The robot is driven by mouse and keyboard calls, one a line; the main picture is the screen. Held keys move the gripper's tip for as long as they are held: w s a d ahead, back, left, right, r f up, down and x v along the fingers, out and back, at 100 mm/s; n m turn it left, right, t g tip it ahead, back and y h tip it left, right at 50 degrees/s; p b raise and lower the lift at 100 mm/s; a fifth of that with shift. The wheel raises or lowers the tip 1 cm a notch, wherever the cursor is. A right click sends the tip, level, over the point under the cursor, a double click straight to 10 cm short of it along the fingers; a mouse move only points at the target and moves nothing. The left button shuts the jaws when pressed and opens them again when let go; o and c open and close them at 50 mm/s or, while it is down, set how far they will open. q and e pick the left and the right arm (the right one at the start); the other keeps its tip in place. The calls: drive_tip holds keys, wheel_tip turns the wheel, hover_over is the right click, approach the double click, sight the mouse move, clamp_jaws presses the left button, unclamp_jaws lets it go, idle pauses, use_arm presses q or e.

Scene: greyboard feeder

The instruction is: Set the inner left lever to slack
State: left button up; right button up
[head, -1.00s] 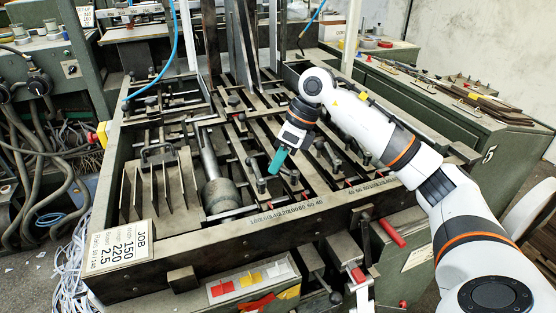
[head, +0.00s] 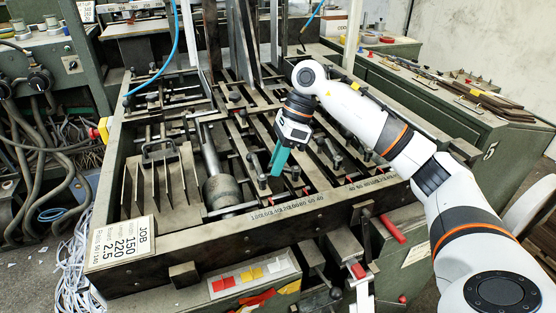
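My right gripper (head: 275,172) has teal fingers that point down over the middle of the feeder bed. The fingers are seen close together, and I cannot tell whether they are open or shut. A dark lever with a round knob (head: 262,181) stands just left of the fingertips. Another dark lever (head: 295,174) stands just to their right. Contact between fingers and levers cannot be made out. Which of these is the inner left lever, and its setting, cannot be read here. A number scale (head: 287,208) runs along the front rail. My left gripper is out of view.
A grey cylinder (head: 222,192) and upright metal plates (head: 160,185) fill the left of the bed. A JOB card (head: 122,243) sits at the front left corner. Red handles (head: 392,229) stick out at the front right. Tall posts rise behind the bed.

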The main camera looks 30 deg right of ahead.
drive_tip(key=shift+o, duration=1.3)
drive_tip(key=v, duration=1.2)
